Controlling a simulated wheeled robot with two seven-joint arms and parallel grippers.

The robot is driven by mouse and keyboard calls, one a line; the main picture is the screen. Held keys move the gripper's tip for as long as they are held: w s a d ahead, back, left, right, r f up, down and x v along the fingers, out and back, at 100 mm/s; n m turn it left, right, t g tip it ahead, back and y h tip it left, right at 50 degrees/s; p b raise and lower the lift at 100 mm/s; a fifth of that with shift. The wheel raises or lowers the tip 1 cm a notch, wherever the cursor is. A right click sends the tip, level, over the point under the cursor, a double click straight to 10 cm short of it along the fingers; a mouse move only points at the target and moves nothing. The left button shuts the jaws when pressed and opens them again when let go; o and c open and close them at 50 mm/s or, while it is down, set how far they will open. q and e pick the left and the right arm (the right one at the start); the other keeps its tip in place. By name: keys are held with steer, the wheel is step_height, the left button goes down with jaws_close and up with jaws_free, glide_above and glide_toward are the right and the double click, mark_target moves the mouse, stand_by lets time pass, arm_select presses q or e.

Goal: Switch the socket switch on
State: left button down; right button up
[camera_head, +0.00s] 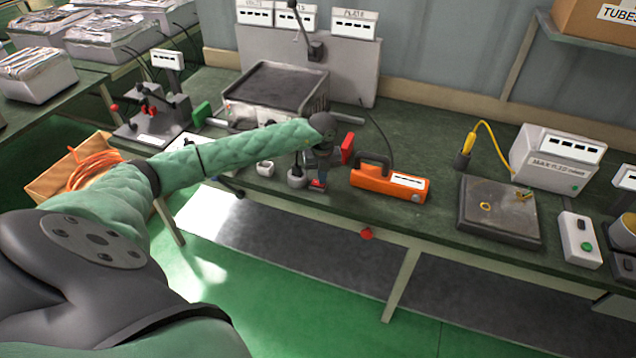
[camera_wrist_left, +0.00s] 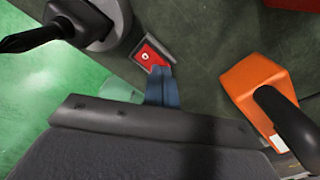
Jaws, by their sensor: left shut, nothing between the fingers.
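The socket switch (camera_wrist_left: 149,54) is a small grey box with a red face and a pale round mark, on the dark green bench top. It shows in the upper middle of the left wrist view. My left gripper (camera_wrist_left: 162,80) has its blue fingers shut with nothing between them. The fingertips are right at the switch's lower edge in that view; I cannot tell if they touch it. In the head view my left gripper (camera_head: 319,178) points down at the bench's front edge and mostly hides the switch. My right gripper is not in view.
An orange handled device (camera_head: 390,184) stands close to the right of my left gripper; it also shows in the wrist view (camera_wrist_left: 255,88). A grey round base with a black lever (camera_wrist_left: 108,22) is close on the left. A dark plate (camera_head: 498,212) lies further right.

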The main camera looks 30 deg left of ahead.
arm_select(q)
steer(key=shift+f, duration=0.25)
steer(key=shift+r, duration=0.2)
steer(key=shift+r+p, duration=1.05)
steer(key=shift+r, duration=2.25)
